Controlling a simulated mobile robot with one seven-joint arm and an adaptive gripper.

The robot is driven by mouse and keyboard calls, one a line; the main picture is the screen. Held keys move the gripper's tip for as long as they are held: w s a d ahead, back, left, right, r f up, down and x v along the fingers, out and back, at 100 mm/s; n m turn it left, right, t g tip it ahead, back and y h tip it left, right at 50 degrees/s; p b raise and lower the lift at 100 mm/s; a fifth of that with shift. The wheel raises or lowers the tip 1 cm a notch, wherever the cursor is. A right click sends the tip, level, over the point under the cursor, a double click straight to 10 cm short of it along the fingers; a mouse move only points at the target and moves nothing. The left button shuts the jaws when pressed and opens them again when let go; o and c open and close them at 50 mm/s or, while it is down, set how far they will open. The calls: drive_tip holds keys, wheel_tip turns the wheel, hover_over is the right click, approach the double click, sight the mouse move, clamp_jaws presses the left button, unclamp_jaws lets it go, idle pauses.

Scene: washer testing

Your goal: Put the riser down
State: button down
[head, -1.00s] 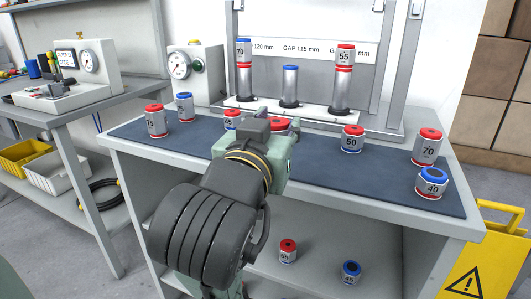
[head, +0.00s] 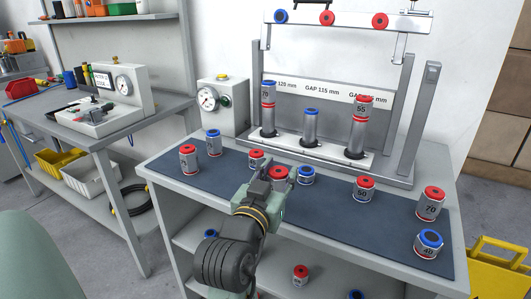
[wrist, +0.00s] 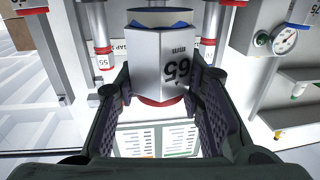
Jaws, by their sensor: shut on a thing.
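My gripper (head: 266,182) is shut on a riser (head: 279,174) with a red top, over the middle of the dark mat (head: 330,205). In the wrist view the held riser (wrist: 163,62) sits between the two fingers (wrist: 160,92). Its pale label reads 65 mm upside down, with blue at its upper end and red at its lower end. My gripper and wrist partly hide it in the head view. I cannot tell whether its base touches the mat.
A blue-topped riser (head: 306,175) stands close right of the held one, and a red-topped one (head: 256,159) behind left. Riser 50 (head: 364,188), riser 70 (head: 431,203) and riser 40 (head: 428,243) stand right. The test rig (head: 330,150) with loaded posts stands behind.

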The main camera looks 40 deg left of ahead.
drive_tip(key=w+a, duration=0.1)
drive_tip(key=a, duration=0.1)
drive_tip(key=w+a, duration=0.1)
drive_tip(key=a, duration=0.1)
drive_tip(key=w+a, duration=0.1)
drive_tip(key=a, duration=0.1)
drive_tip(key=shift+w+a+f, duration=0.3)
drive_tip(key=shift+a, duration=0.1)
drive_tip(key=shift+a+f+p, duration=0.1)
drive_tip(key=shift+f+p, duration=0.2)
drive_tip(key=shift+f, duration=1.5)
drive_tip(key=c, duration=1.1)
unclamp_jaws()
